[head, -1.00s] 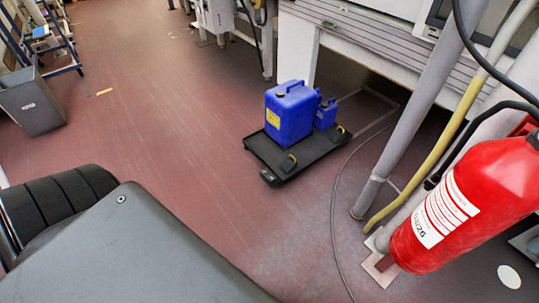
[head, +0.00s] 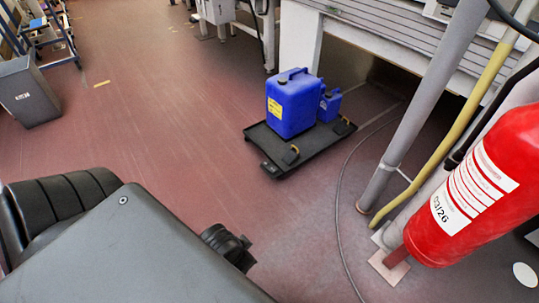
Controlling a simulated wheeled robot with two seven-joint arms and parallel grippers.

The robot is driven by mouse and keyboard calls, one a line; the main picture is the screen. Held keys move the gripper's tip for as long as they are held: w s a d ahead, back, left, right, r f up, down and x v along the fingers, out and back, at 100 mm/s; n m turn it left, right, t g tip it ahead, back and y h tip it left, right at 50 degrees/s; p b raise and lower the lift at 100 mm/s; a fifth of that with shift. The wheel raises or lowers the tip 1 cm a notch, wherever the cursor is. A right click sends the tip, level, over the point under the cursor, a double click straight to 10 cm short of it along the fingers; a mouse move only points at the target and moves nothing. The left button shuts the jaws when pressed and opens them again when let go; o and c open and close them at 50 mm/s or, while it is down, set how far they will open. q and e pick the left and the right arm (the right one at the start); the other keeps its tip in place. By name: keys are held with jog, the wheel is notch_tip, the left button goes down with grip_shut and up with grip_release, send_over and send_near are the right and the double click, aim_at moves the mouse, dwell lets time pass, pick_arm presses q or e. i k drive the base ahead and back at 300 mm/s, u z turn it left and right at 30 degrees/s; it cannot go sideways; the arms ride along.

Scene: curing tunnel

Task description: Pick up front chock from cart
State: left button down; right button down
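A low black cart (head: 266,143) stands on the floor right of centre in the head view. Neither of my grippers is in view.
A red fire extinguisher (head: 480,185) and a grey pole (head: 411,130) stand to the right of the cart. A thin cable (head: 337,205) curves along the floor beside it. A grey bin (head: 27,92) is at the left. The floor left of the cart is clear.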

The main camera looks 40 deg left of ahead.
aim_at(292, 156)
jog(key=k, duration=0.4)
jog(key=u, duration=1.5)
jog(key=i, duration=1)
jog(key=z, duration=0.5)
jog(key=i, duration=0.65)
jog(key=z, duration=1.2)
jog(key=i, duration=0.4)
jog(key=z, duration=0.4)
